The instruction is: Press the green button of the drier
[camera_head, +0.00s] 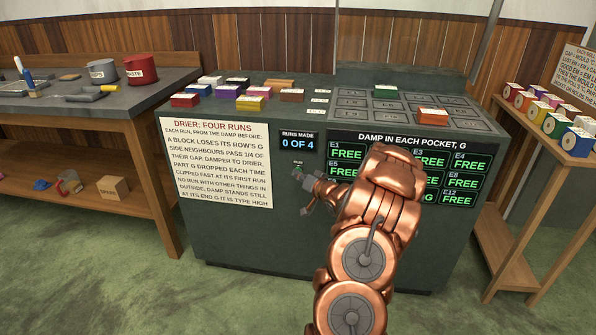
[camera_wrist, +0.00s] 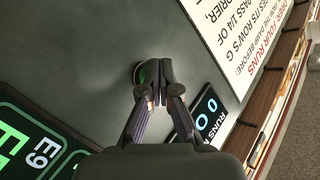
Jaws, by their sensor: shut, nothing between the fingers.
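The drier (camera_head: 235,237) is a dark green-grey cabinet with a flat top. Its green button (camera_head: 298,166) is a small knob on the front face, below the "RUNS MADE 0 OF 4" display (camera_head: 298,142). My gripper (camera_head: 303,177) is shut and empty, close to the button in the head view. In the wrist view my gripper's fingertips (camera_wrist: 156,73) overlap the button, and only a green sliver of the button (camera_wrist: 141,76) shows at their left side. I cannot tell whether they touch.
A workbench (camera_head: 150,100) stands left, a block shelf (camera_head: 565,150) right.

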